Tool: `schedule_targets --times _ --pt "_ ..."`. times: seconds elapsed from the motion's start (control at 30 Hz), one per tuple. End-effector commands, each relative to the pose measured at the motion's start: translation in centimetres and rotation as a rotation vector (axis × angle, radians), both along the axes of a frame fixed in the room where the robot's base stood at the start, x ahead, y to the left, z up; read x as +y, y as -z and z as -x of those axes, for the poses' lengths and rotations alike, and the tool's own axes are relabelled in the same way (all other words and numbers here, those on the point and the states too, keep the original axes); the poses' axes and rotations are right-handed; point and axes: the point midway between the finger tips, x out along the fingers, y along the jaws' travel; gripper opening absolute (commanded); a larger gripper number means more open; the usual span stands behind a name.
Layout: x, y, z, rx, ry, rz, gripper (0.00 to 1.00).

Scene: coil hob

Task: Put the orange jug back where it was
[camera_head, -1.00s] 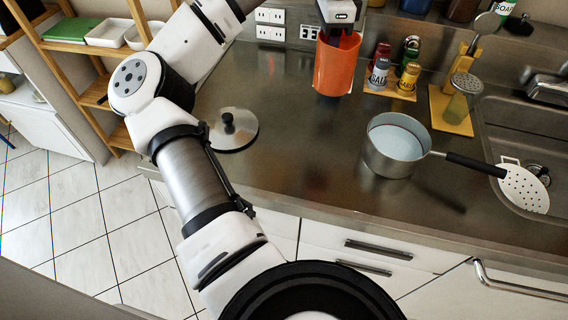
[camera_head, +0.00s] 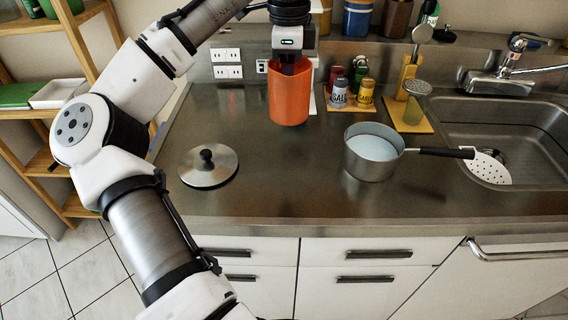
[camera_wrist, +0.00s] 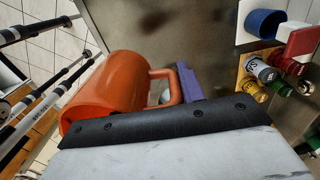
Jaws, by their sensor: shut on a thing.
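The orange jug (camera_head: 289,102) is held upright at the back of the steel counter, left of the spice jars. My gripper (camera_head: 290,66) comes down from above and is shut on the jug. In the wrist view the jug (camera_wrist: 105,88) shows its orange handle facing right, with a purple finger (camera_wrist: 187,82) beside the handle. The dark edge of my gripper hides part of the jug. I cannot tell whether the jug's base touches the counter or hangs just above it.
A pot lid (camera_head: 208,166) lies front left, and a saucepan (camera_head: 373,151) of pale liquid stands to the right. Spice jars (camera_head: 339,94) and a yellow utensil stand (camera_head: 408,115) are right of the jug. The sink (camera_head: 500,130) is far right. Counter between lid and saucepan is clear.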

Motion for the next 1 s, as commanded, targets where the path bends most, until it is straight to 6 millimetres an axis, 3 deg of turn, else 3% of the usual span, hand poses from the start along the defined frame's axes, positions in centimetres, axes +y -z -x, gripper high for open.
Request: schedule_targets --times 0.1,0.5,0.83,1.0 --pt "0.0 3.1 0.0 0.004 0.002 0.004 0.00" --pt "0.1 12.1 0.1 0.002 -0.002 0.000 0.00" --pt "0.1 14.9 0.0 0.001 -0.003 0.000 0.00" --pt "0.0 17.2 0.0 0.001 -0.003 0.000 0.00"
